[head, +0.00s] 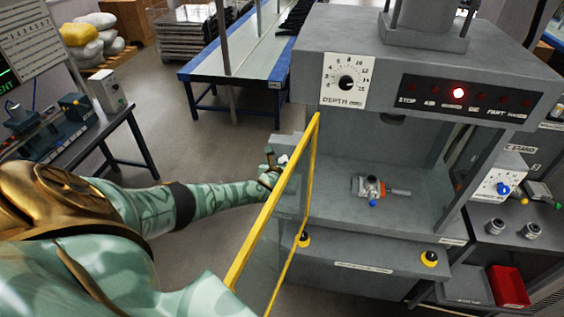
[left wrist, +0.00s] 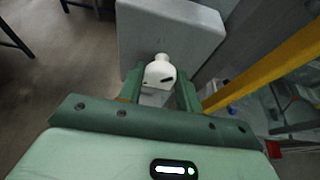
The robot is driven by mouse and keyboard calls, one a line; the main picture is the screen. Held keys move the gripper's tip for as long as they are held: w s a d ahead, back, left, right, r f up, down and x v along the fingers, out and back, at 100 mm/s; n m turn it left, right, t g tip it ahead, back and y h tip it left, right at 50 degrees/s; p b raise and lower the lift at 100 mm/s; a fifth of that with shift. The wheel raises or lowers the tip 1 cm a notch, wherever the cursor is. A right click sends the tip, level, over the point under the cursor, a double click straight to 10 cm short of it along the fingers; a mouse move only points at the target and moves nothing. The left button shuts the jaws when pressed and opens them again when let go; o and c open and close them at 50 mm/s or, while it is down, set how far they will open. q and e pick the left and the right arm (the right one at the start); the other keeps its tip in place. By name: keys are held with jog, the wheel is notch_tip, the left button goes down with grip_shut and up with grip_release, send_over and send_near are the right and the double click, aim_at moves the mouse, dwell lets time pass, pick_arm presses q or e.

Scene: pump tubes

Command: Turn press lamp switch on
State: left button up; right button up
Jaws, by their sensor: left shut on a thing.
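The press (head: 440,55) stands on the right in the head view. A grey box (head: 285,142) sits on its left side, outside the yellow-edged guard; in the left wrist view the box (left wrist: 170,35) carries a white switch knob (left wrist: 160,70) with a dark mark. My left gripper (head: 270,168) is at this box. In the left wrist view its two green fingers (left wrist: 160,82) stand on either side of the knob, shut on it. Whether the lamp is lit cannot be told. My right gripper is not in view.
The clear guard with yellow edges (head: 270,215) stands close to my left forearm. A metal part (head: 370,187) lies on the press bed. A red bin (head: 508,287) is at right.

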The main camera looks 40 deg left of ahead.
pick_arm(q)
jog(key=shift+f, duration=0.1)
dwell(0.4)
jog(key=o, duration=0.9)
jog(key=shift+o, duration=0.2)
jog(key=shift+s, duration=0.1)
jog(key=v, duration=0.7)
jog(key=shift+d, duration=0.15)
jog(key=shift+s, duration=0.15)
